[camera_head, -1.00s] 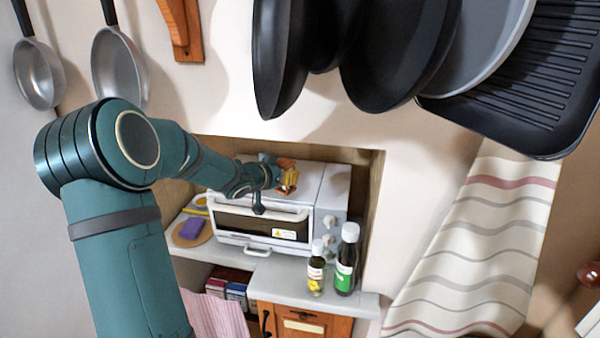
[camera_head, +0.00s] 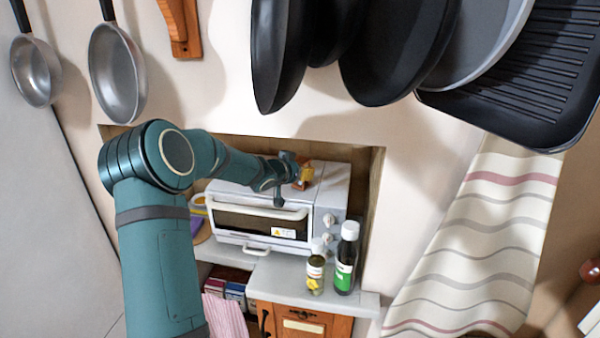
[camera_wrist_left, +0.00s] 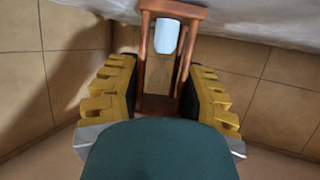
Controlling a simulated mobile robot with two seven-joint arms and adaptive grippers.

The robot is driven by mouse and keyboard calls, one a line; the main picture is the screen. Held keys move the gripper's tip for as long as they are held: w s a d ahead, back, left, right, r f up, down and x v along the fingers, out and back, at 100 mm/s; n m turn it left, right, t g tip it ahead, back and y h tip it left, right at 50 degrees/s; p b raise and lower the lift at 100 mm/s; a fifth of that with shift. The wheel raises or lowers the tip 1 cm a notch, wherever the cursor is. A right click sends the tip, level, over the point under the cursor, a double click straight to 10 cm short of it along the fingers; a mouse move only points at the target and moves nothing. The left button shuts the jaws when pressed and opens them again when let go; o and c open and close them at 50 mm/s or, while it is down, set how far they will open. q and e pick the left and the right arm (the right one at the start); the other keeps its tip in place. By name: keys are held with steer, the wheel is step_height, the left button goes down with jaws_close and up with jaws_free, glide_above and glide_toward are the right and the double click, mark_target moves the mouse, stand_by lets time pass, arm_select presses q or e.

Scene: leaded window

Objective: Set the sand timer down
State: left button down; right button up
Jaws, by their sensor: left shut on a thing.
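The sand timer (camera_wrist_left: 146,60) has a brown wooden frame with posts and a pale glass bulb. In the left wrist view it stands between the yellow fingers of my left gripper (camera_wrist_left: 160,95), which is shut on it. In the head view my left gripper (camera_head: 303,178) is over the right part of the white toaster oven's top (camera_head: 325,185). The timer is small and mostly hidden there behind the gripper and wrist. I cannot tell whether it touches the oven. My right gripper is not in view.
The oven stands in a wall recess on a grey counter (camera_head: 285,275). Two bottles, one small (camera_head: 316,270) and one dark with a green label (camera_head: 345,262), stand before its right end. Dark pans (camera_head: 395,50) hang above right. A striped towel (camera_head: 475,245) hangs at right.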

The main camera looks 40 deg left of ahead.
arm_select(q)
steer(key=c, duration=0.5)
jaws_free()
steer(key=shift+f, duration=0.1)
steer(key=shift+s+r, duration=0.3)
steer(key=p+v, duration=0.1)
steer(key=v, duration=1)
steer(key=shift+s, duration=0.25)
